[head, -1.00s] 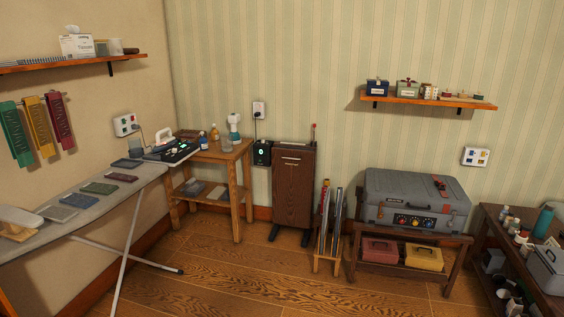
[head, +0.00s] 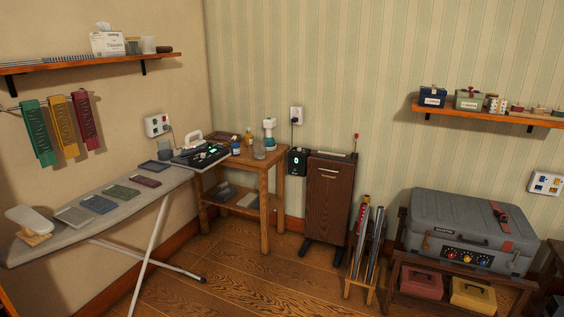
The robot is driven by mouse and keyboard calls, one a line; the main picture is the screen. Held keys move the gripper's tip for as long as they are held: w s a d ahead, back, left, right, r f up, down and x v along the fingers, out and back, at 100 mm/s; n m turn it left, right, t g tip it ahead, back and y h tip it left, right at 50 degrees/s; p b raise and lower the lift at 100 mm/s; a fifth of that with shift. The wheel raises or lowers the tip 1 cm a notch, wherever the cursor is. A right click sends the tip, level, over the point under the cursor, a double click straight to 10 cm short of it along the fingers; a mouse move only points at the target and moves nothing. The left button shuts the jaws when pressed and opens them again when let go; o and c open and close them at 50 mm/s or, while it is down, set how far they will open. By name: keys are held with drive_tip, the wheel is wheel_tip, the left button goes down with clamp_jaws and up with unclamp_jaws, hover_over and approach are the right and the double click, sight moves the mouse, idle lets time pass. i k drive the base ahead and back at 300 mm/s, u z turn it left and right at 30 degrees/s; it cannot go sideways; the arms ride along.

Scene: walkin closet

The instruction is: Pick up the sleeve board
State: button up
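A small padded board with a pale grey top on a light wooden foot, which looks like the sleeve board (head: 32,221), stands at the near left end of the ironing board (head: 120,222). It stands clear of the flat pads beside it. My gripper is not in view.
Several flat coloured pads (head: 98,204) lie in a row along the ironing board. Its white legs (head: 150,258) spread over the floor. A wooden side table (head: 264,196), a dark cabinet (head: 328,200) and a grey case (head: 468,228) stand along the walls. Wooden floor (head: 235,275) lies open in front.

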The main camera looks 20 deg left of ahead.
sight(36, 229)
drive_tip(key=u, duration=0.25)
drive_tip(key=i, duration=0.75)
drive_tip(key=u, duration=0.7)
drive_tip(key=i, duration=0.6)
drive_tip(key=u, duration=0.85)
drive_tip(key=i, duration=0.5)
drive_tip(key=u, duration=0.75)
drive_tip(key=i, duration=0.6)
drive_tip(key=u, duration=0.75)
drive_tip(key=i, duration=1.45)
drive_tip(key=u, duration=0.3)
